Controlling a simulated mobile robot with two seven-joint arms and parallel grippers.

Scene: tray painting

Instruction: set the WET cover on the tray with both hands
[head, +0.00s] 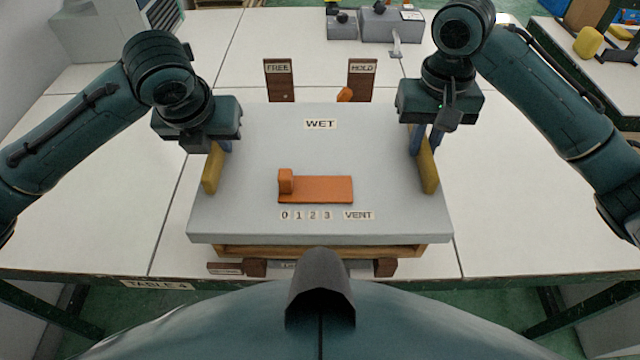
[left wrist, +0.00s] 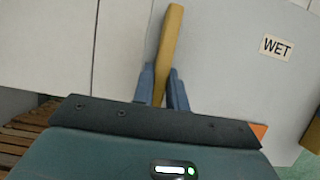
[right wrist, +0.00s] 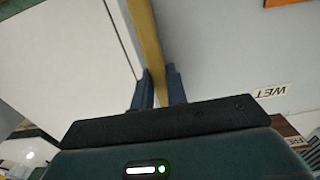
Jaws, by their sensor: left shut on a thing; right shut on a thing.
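The WET cover (head: 320,150) is a large pale grey lid with a WET label, an orange slider piece (head: 325,190) and labels 0 1 2 3 and VENT. A yellow handle stands on each side, left (head: 212,168) and right (head: 428,165). My left gripper (head: 220,146) is shut on the left handle, which also shows between the fingers in the left wrist view (left wrist: 168,50). My right gripper (head: 425,140) is shut on the right handle, also seen in the right wrist view (right wrist: 148,45). The wooden tray (head: 320,251) shows under the cover's front edge; whether they touch is hidden.
Brown FREE (head: 279,85) and HOLD (head: 362,85) boards stand behind the cover, with an orange piece (head: 345,95) by HOLD. Grey boxes (head: 390,24) sit at the back. The white table (head: 110,200) is clear to the left and right.

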